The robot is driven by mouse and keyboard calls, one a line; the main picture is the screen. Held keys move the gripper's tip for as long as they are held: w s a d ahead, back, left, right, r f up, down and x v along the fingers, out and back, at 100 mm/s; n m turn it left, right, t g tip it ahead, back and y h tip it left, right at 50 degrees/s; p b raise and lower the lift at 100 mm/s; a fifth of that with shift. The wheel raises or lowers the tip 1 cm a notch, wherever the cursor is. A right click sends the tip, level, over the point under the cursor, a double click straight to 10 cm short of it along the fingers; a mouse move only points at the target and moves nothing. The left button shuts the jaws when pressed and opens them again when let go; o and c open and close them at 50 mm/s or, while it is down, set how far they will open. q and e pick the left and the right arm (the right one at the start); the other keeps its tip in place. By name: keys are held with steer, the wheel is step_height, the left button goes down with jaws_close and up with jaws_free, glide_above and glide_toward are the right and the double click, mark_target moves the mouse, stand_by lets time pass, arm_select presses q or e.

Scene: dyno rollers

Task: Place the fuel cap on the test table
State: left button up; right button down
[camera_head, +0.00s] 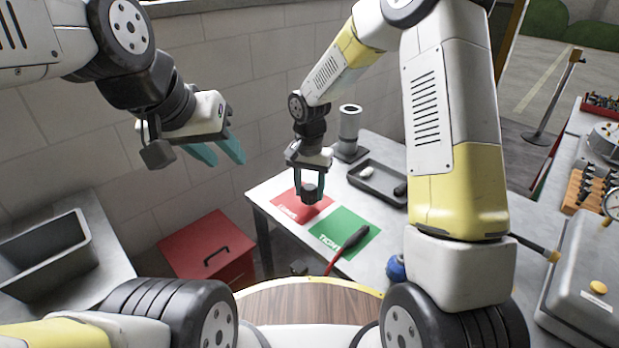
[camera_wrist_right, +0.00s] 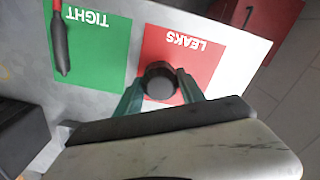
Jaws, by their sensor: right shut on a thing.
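The fuel cap (camera_head: 310,192) is a dark round cap held between the teal fingers of my right gripper (camera_head: 309,186), over the red LEAKS mat (camera_head: 290,207). In the right wrist view the cap (camera_wrist_right: 159,80) sits between the fingertips with the red mat (camera_wrist_right: 190,50) behind it. I cannot tell whether the cap touches the mat. The test table (camera_head: 375,235) is light grey and also carries a green TIGHT mat (camera_head: 338,228). My left gripper (camera_head: 217,149) is open and empty, in the air left of the table.
A dark tray (camera_head: 377,182) and a grey cylinder on a stand (camera_head: 349,130) are behind the mats. A blue object (camera_head: 396,267) stands near. A red box (camera_head: 208,250) and a grey bin (camera_head: 45,255) are left.

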steer(key=shift+f, duration=0.7)
steer(key=shift+f, duration=0.1)
steer(key=c, duration=0.7)
jaws_free()
